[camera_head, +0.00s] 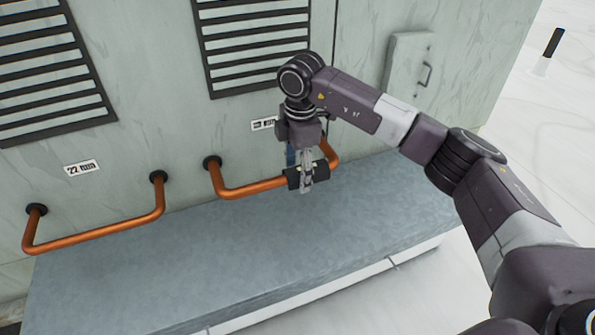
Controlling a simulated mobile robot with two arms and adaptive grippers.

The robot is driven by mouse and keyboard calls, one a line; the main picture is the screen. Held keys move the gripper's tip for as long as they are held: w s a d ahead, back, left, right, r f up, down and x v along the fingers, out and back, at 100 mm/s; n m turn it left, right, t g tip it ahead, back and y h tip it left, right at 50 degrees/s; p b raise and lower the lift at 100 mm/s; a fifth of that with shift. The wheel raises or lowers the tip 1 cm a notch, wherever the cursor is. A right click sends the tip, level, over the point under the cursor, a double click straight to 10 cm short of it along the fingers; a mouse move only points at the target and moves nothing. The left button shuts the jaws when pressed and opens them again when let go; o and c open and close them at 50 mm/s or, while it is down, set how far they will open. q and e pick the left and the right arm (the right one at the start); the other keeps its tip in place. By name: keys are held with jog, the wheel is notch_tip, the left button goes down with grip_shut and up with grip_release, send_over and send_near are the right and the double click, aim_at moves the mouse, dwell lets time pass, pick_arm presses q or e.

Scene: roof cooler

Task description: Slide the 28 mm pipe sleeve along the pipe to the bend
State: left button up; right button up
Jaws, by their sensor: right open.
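The copper pipe on the right (245,190) comes out of the wall, bends, runs along above the ledge and bends back to the wall. A short black sleeve (292,180) sits around its straight run, nearer the right bend. My right gripper (307,186) points down at the sleeve, its open fingers in front of the sleeve's middle and hiding part of it. I cannot tell whether the fingers touch it. My left gripper is not in view.
A second copper pipe (95,233) with no sleeve is at the left, below a label reading 22 (82,168). Another label (263,124) is partly hidden by my right arm. A grey ledge (200,265) runs below both pipes. Louvred vents (255,45) and a small hatch (405,65) are on the wall.

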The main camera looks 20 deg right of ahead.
aim_at(299, 172)
notch_tip(299, 172, up, 12)
jog(key=shift+s+f, duration=0.25)
jog(key=shift+s, duration=0.2)
